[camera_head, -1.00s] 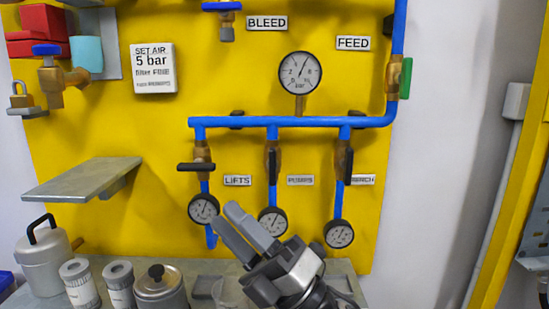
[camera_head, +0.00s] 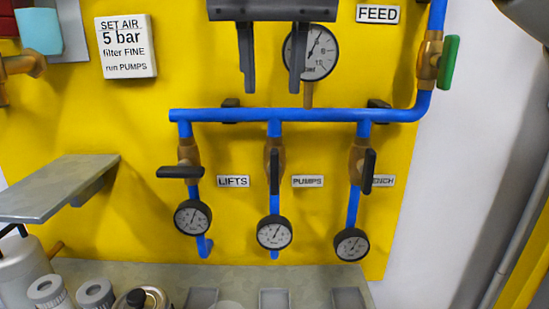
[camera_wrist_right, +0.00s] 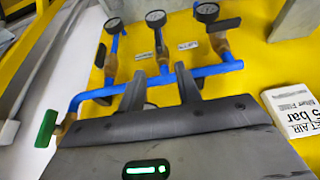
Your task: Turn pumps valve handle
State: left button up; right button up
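The PUMPS valve handle (camera_head: 275,172) is a black lever on the middle blue branch pipe. It points straight down along the pipe, and the PUMPS label (camera_head: 307,181) is to its right. My right gripper (camera_head: 273,88) reaches down from the top of the head view, its two dark fingers apart and empty. Its fingertips are above the blue header pipe, higher in the picture than the handle. In the upside-down right wrist view, the PUMPS handle (camera_wrist_right: 159,42) shows beyond and between the fingertips (camera_wrist_right: 160,73). My left gripper is not in view.
The LIFTS handle (camera_head: 180,172) is horizontal; the right-hand handle (camera_head: 369,172) points down, partly covering its label. Gauges (camera_head: 274,233) hang below. The green feed handle (camera_head: 448,62) is upper right. A grey shelf (camera_head: 60,185) juts out at left; jars and trays stand below.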

aim_at(274, 153)
jog(key=x, duration=1.5)
jog(key=shift+w+d+f, duration=0.25)
grip_shut()
